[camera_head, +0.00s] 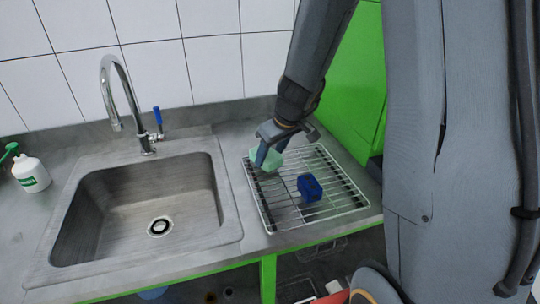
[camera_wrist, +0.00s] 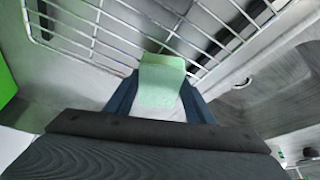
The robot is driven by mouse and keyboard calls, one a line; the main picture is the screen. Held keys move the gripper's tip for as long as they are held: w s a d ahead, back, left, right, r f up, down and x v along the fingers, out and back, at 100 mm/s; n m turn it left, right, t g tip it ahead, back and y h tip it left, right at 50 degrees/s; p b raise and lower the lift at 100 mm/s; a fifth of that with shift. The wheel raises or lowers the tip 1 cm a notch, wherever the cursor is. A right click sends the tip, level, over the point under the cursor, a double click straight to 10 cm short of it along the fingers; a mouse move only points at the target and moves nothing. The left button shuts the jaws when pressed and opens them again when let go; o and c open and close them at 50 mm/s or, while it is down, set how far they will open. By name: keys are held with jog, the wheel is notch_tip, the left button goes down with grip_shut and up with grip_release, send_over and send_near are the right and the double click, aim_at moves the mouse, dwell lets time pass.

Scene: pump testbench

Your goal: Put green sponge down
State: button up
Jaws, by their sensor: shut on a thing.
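The green sponge (camera_head: 268,159) is pale green and sits between the fingers of my gripper (camera_head: 270,148) in the head view. In the wrist view the sponge (camera_wrist: 161,80) is held between the two blue fingers of my gripper (camera_wrist: 160,98), which is shut on it. My gripper is over the back left part of the wire drying rack (camera_head: 335,212). I cannot tell whether the sponge touches the rack wires.
A blue sponge-like block (camera_head: 309,187) lies on the rack, right of and nearer than the green one. The sink (camera_head: 128,206) with its faucet (camera_head: 125,95) is to the left. A white bottle (camera_head: 31,173) stands at far left. Rack wires around the block are bare.

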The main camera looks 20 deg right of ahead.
jog(key=shift+f, duration=0.2)
jog(key=o, duration=1.3)
jog(key=shift+o, duration=0.2)
jog(key=shift+r, duration=0.1)
jog(key=shift+r, duration=0.25)
jog(key=v, duration=1.1)
jog(key=shift+s+r, duration=0.2)
jog(key=shift+r, duration=0.1)
